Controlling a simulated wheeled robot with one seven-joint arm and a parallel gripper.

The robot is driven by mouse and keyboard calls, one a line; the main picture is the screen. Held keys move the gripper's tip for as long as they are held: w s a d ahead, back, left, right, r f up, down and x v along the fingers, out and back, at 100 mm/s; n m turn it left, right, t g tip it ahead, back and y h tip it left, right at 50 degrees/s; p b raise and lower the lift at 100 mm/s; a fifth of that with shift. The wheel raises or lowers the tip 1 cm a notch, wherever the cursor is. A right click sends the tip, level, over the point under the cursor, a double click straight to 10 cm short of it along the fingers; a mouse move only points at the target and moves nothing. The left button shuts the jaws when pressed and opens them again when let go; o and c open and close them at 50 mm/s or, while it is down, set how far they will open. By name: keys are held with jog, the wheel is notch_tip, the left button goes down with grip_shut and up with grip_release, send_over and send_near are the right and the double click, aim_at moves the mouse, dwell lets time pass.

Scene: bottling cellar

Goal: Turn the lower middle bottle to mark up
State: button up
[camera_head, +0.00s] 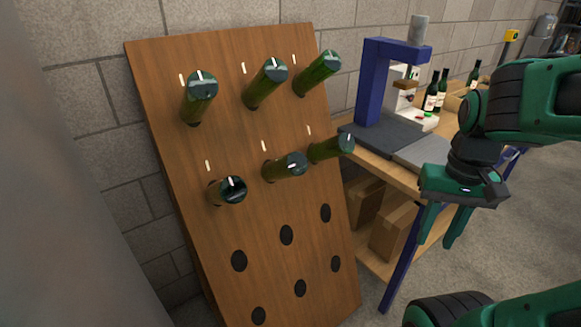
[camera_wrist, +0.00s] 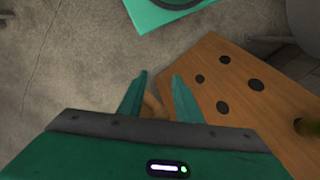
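The lower middle bottle (camera_head: 285,168) is green and sticks out, base first, from the wooden rack board (camera_head: 222,128). Its dark round base carries a small pale mark that looks slanted; its exact angle is too small to tell. A short white line (camera_head: 264,146) is on the board above it. My gripper (camera_head: 437,244) hangs right of the rack, in front of the workbench, well apart from the bottle. Its fingers point down, open and empty. In the wrist view the open gripper (camera_wrist: 158,75) is above the floor beside the rack board (camera_wrist: 225,107).
Bottles stick out on both sides, lower left (camera_head: 228,190) and lower right (camera_head: 331,148), with three more above. Empty holes (camera_head: 286,235) lie below. A workbench (camera_head: 381,168) with a blue press (camera_head: 373,85), bottles and cardboard boxes (camera_head: 388,232) stands right of the rack.

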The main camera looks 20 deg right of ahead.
jog(key=shift+w+a, duration=0.1)
jog(key=shift+a, duration=0.1)
jog(key=o, duration=0.6)
jog(key=shift+s+r, duration=0.2)
jog(key=shift+s, duration=0.05)
jog(key=shift+c, duration=0.2)
jog(key=o, duration=0.5)
jog(key=shift+w+r, duration=0.25)
jog(key=shift+w, duration=0.05)
jog(key=shift+o, duration=0.3)
jog(key=w+a+r+n+t, duration=0.1)
jog(key=w+n, duration=0.1)
jog(key=w, duration=0.6)
jog(key=w+a+r+n+t, duration=0.1)
jog(key=w+a+n, duration=0.1)
jog(key=w, duration=0.7)
jog(key=shift+a, duration=0.3)
jog(key=n+t+y, duration=0.2)
jog(key=n, duration=0.2)
send_near(297, 158)
jog(key=x, duration=0.4)
jog(key=shift+d+f, duration=0.15)
jog(key=shift+f, duration=0.35)
jog(key=shift+w+a+f, duration=0.15)
jog(key=shift+a+f, duration=0.05)
jog(key=x, duration=1)
jog(key=shift+w+a, duration=0.15)
jog(key=shift+a, duration=0.05)
